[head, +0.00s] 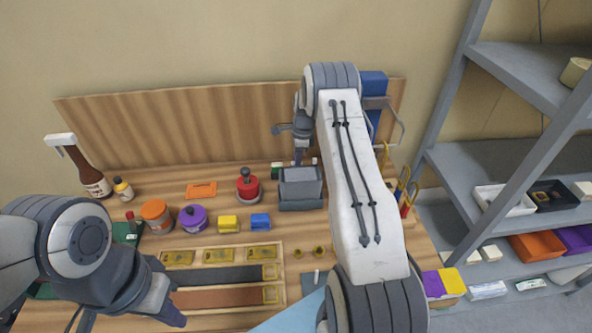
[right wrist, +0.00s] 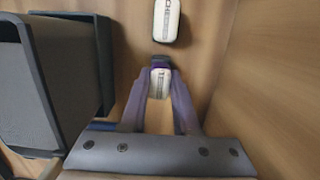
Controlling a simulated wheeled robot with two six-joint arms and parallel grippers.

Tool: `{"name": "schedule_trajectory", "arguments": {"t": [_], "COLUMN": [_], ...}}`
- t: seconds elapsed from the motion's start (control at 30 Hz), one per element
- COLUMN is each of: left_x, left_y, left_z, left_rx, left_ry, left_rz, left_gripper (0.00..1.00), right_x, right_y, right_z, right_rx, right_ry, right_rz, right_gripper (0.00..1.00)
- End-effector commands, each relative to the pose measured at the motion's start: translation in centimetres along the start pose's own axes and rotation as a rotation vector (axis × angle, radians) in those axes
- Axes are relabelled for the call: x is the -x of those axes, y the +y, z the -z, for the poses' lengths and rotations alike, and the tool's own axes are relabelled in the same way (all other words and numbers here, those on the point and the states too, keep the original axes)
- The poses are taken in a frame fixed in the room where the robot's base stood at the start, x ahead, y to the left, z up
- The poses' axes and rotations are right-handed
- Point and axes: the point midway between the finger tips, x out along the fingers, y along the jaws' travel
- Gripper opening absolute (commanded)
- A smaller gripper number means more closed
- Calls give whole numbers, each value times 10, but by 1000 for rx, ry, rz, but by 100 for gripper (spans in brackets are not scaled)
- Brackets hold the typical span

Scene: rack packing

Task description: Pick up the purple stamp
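A small white block (right wrist: 160,82) with a dark purple end (right wrist: 160,61) shows between my right gripper's fingertips in the right wrist view; it fits the purple stamp, but the fingers partly cover it. My right gripper (right wrist: 160,72) has purple fingers that lie close along both sides of the block; I cannot tell if they press on it. In the head view my right gripper (head: 299,159) points down behind the grey box. My left gripper (head: 172,306) hangs at the front left, apart from these things; its opening is unclear.
A similar white block (right wrist: 166,20) lies just beyond the fingers. A grey box (head: 300,183) stands close beside my right gripper. A wooden back panel (head: 170,130) rises behind. A red-knobbed item (head: 247,186) and a purple round item (head: 193,218) stand to the left.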

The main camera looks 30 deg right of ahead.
Motion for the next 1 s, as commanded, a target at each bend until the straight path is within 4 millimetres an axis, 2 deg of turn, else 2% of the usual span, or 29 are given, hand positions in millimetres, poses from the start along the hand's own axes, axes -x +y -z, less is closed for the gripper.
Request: {"name": "schedule_trajectory", "arguments": {"t": [0.27,0.47,0.67,0.9,1.0], "left_x": [0,-6,-21,-37,-40], "left_y": [0,0,-2,-3,-3], "left_z": [0,0,-1,-2,-2], "left_rx": [0,0,-1,-2,-2], "left_ry": [0,0,0,0,0], "left_rz": [0,0,0,0,0], "left_gripper": [0,0,0,0,0], "right_x": [1,14,52,119,142], "right_y": [0,-1,-2,-2,-2], "right_z": [0,-2,-6,-14,-17], "right_rx": [0,1,0,1,1], "right_ry": [0,0,0,0,0], "right_rz": [1,4,8,7,6], "right_gripper": [0,0,0,0,0]}}
